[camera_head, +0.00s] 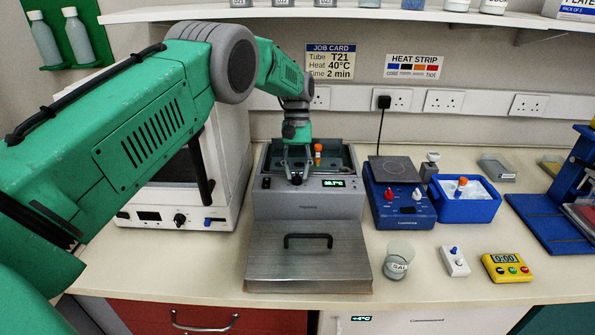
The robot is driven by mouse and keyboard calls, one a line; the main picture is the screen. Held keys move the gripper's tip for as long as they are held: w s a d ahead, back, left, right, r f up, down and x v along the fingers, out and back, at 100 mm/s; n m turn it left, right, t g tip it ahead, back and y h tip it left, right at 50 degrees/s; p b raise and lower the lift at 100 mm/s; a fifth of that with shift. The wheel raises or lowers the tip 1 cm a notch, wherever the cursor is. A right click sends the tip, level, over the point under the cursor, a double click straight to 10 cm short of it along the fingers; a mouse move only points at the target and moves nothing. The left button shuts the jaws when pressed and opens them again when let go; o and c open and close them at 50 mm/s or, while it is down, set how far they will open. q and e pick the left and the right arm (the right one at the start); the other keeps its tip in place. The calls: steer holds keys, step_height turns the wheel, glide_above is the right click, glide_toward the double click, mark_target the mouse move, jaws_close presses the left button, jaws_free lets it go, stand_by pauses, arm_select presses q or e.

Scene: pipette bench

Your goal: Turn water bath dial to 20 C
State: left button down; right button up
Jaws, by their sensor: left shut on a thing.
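The grey water bath (335,206) stands in the middle of the bench with its basin open. Its small dark dial (297,180) is on the sloped front panel, left of a lit green display (334,184) whose digits are too small to read surely. My left gripper (297,173) reaches down over the basin from behind, with its fingers around the dial and shut on it. The fingers partly hide the dial, so its pointer cannot be made out. An orange-capped tube (318,152) stands in the basin, right of the gripper. My right gripper is out of view.
The metal lid (308,258) with a black handle lies in front of the bath. A blue hotplate (400,205) and blue ice box (465,203) stand to the right. A beaker (397,262), a white switch box (454,262) and a yellow timer (506,267) are nearer the front. A job card (330,62) reads 40°C.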

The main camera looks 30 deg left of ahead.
arm_select(q)
steer(key=shift+s+d+f, duration=0.25)
steer(key=shift+s+f, duration=0.15)
steer(key=shift+f, duration=0.15)
steer(key=c, duration=1.3)
jaws_free()
steer(key=shift+d+r, duration=0.1)
steer(key=shift+r, duration=0.1)
steer(key=shift+w+r, duration=0.15)
steer(key=v, duration=0.6)
steer(key=shift+w+a+r, duration=0.1)
steer(key=shift+w+a, duration=0.15)
steer(key=shift+w+r, duration=0.15)
steer(key=shift+r, duration=0.2)
steer(key=shift+d, duration=0.1)
